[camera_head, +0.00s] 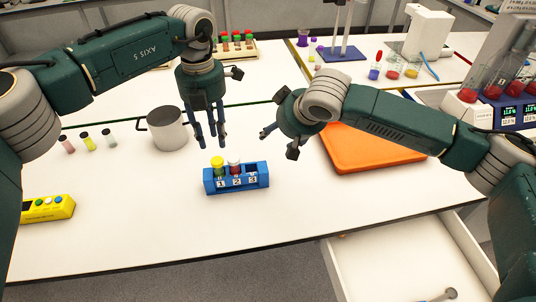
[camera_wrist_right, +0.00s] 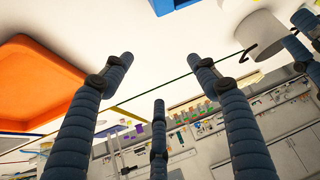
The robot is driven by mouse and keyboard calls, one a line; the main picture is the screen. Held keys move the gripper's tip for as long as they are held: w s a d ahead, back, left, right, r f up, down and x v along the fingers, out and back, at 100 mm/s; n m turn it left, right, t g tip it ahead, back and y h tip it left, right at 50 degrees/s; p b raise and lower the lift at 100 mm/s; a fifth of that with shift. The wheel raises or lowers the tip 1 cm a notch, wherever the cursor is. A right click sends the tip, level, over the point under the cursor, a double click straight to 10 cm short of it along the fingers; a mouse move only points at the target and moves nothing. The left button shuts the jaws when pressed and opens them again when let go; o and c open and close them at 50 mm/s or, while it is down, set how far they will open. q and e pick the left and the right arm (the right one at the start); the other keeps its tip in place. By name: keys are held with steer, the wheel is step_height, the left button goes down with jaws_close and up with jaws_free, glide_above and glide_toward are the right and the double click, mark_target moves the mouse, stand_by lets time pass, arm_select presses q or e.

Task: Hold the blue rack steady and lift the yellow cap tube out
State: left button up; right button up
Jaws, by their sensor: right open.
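The blue rack (camera_head: 210,184) stands on the white table, with slots marked 1, 2 and 3. The yellow cap tube (camera_head: 217,163) stands upright in slot 1. A blue piece, apparently the rack (camera_wrist_right: 170,4), is cut off at the top of the right wrist view. My left gripper (camera_head: 209,143) points down behind the rack, fingers apart and empty. My right gripper (camera_head: 274,128) is open and empty, behind and right of the rack, its fingers pointing left.
A metal pot (camera_head: 167,130) stands left of my left gripper. Several small vials (camera_head: 88,142) and a yellow button box (camera_head: 48,208) are further left. An orange tray (camera_head: 365,155) lies right. An open drawer (camera_head: 400,262) juts out front right. The table in front of the rack is clear.

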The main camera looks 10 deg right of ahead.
arm_select(q)
steer(key=shift+a, duration=0.1)
arm_select(e)
steer(key=m+g+h, duration=0.2)
glide_toward(266, 168)
steer(key=shift+g, duration=0.3)
steer(key=x, duration=1)
steer(key=shift+w+f, duration=0.1)
steer(key=shift+w, duration=0.25)
